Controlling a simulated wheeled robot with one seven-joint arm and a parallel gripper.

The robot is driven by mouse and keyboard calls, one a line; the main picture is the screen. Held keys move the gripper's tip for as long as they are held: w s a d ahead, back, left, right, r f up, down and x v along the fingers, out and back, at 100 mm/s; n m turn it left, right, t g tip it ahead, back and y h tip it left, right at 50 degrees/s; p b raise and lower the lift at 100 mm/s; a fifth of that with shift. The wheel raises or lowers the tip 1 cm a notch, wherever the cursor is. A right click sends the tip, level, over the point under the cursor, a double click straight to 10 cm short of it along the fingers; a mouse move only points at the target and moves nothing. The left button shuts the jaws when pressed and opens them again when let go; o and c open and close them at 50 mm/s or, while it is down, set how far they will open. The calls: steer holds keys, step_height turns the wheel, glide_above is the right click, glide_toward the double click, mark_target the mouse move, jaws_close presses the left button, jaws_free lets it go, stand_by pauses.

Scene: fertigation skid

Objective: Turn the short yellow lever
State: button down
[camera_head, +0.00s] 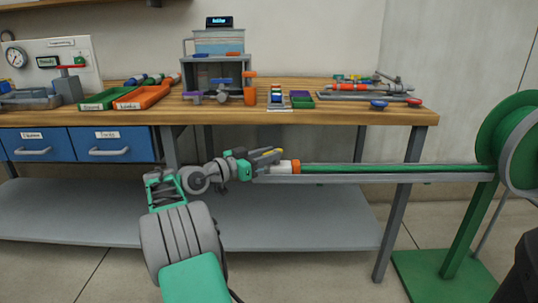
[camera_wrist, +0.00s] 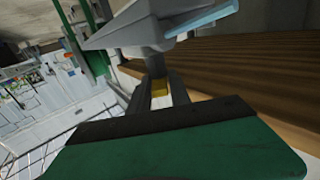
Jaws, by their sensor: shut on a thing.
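The short yellow lever (camera_head: 270,153) sits on top of a white and grey fitting (camera_head: 279,167) at the left end of a green pipe, in front of the bench. My gripper (camera_head: 256,158) is at the lever from the left in the head view. In the wrist view, a small yellow piece of the lever (camera_wrist: 159,88) shows between the two grey fingers of my gripper (camera_wrist: 160,82), which is shut on it. The fingers hide part of the lever, and its exact angle is hard to tell.
The green pipe (camera_head: 390,169) runs right on a grey rail to a green reel stand (camera_head: 470,225). The wooden bench top (camera_head: 350,118) is behind and above the gripper, holding trays and fittings. Blue drawers (camera_head: 100,146) hang at left. A grey lower shelf (camera_head: 290,225) lies below.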

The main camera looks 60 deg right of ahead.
steer(key=shift+f, duration=0.1)
steer(key=c, duration=1.3)
jaws_free()
